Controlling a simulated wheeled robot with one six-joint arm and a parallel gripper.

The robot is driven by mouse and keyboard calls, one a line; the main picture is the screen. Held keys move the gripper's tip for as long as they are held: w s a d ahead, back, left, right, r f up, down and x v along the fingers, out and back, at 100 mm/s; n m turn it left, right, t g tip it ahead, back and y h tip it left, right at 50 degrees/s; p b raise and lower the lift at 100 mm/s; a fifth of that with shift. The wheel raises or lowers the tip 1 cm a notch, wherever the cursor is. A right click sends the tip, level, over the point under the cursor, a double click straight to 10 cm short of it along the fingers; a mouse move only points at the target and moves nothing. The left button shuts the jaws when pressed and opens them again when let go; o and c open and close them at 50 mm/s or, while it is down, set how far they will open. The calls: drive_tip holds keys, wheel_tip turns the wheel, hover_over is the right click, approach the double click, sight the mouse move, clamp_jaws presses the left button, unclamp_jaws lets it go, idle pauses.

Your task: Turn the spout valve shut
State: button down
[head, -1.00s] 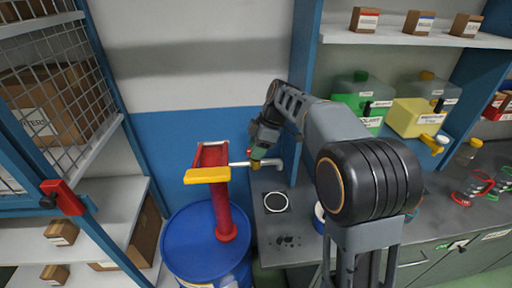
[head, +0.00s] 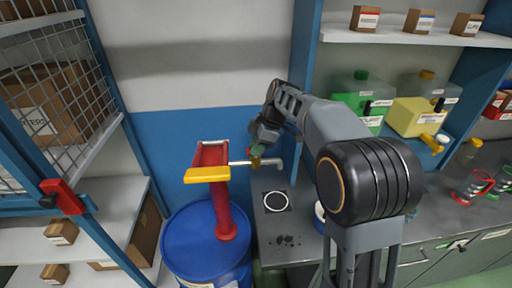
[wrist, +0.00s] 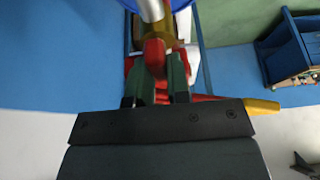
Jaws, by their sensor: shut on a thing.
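The spout (head: 238,163) is a grey pipe running right from the red pump (head: 222,200) on the blue drum (head: 205,245). A brass valve body (head: 256,162) sits on the pipe, with a small red valve handle (head: 249,150) beside it. My gripper (head: 257,150) is at the valve from above and right. In the wrist view, its green fingers (wrist: 155,70) are shut on the red valve handle (wrist: 154,52), one on each side. The brass body (wrist: 155,28) and grey pipe show beyond it. The fingers partly cover the handle, and I cannot tell its exact angle.
The pump's yellow lever (head: 207,175) reaches left near the spout. A bench (head: 300,250) with a white ring (head: 276,201) on a dark pad lies below and right. A blue post (head: 303,110) stands just behind my arm. A wire cage (head: 60,90) is at left.

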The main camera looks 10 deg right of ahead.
drive_tip(key=m+t+b, duration=0.1)
drive_tip(key=m+b, duration=0.2)
drive_tip(key=m, duration=0.1)
drive_tip(key=shift+s+f+t, duration=0.1)
drive_tip(key=shift+t, duration=0.3)
drive_tip(key=m+t+h+b, duration=0.1)
drive_tip(key=m, duration=0.3)
drive_tip(key=shift+a+m, duration=0.1)
drive_tip(key=shift+m, duration=0.2)
drive_tip(key=m, duration=0.2)
drive_tip(key=m+t+h, duration=0.1)
drive_tip(key=m, duration=0.1)
drive_tip(key=shift+h+b, duration=0.3)
drive_tip(key=shift+b, duration=0.1)
drive_tip(key=shift+a+m+t+h, duration=0.15)
drive_tip(key=shift+m+h, duration=0.3)
drive_tip(key=shift+m, duration=0.8)
drive_tip(key=shift+d+m+t+h, duration=0.1)
drive_tip(key=shift+m+t+h, duration=0.25)
drive_tip(key=shift+m, duration=0.9)
drive_tip(key=c, duration=1.1)
unclamp_jaws()
